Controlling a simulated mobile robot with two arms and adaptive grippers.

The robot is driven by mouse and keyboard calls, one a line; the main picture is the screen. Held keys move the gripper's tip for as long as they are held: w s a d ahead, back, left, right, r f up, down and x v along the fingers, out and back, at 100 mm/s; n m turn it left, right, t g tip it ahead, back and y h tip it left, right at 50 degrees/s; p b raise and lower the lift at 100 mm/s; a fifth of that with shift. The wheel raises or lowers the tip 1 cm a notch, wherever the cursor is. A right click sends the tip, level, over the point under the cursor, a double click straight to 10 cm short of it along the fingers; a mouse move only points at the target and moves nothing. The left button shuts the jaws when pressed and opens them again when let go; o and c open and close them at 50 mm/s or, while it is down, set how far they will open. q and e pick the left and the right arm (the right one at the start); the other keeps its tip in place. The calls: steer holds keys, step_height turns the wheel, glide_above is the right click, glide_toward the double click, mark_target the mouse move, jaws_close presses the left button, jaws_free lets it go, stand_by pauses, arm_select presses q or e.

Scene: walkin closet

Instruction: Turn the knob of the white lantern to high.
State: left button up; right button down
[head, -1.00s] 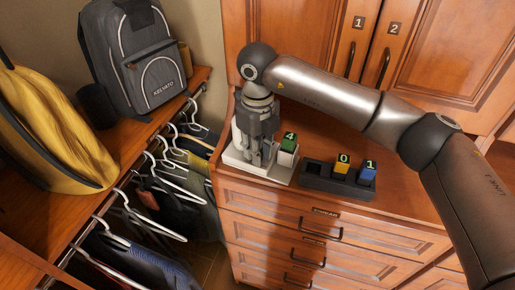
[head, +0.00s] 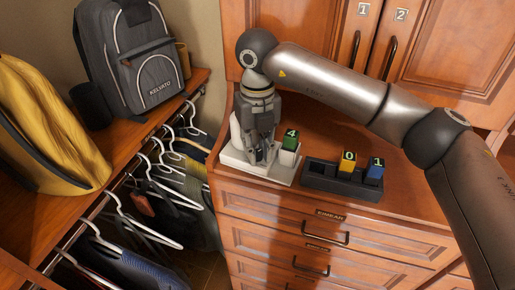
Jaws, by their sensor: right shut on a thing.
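A low white object (head: 231,157) with a flat base and a raised part at its back left stands on the wooden dresser top. I cannot make out a lantern shape or a knob on it. My right gripper (head: 260,157) points down over the white object, its fingers closed at the base. What they hold is hidden by the fingers. A green block marked 4 (head: 290,138) sits in a white holder just right of the fingers. My left gripper is not in view.
Right of the white object, a dark tray (head: 316,181) holds a yellow block marked 0 (head: 347,164) and a blue block marked 1 (head: 375,170). Cabinet doors (head: 440,60) rise behind. At left are a grey backpack (head: 140,60), a yellow bag (head: 50,120) and hangers (head: 150,190).

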steer(key=c, duration=1.3)
jaws_free()
step_height(320, 180, up, 12)
steer(key=shift+r, duration=0.1)
steer(key=shift+o, duration=0.2)
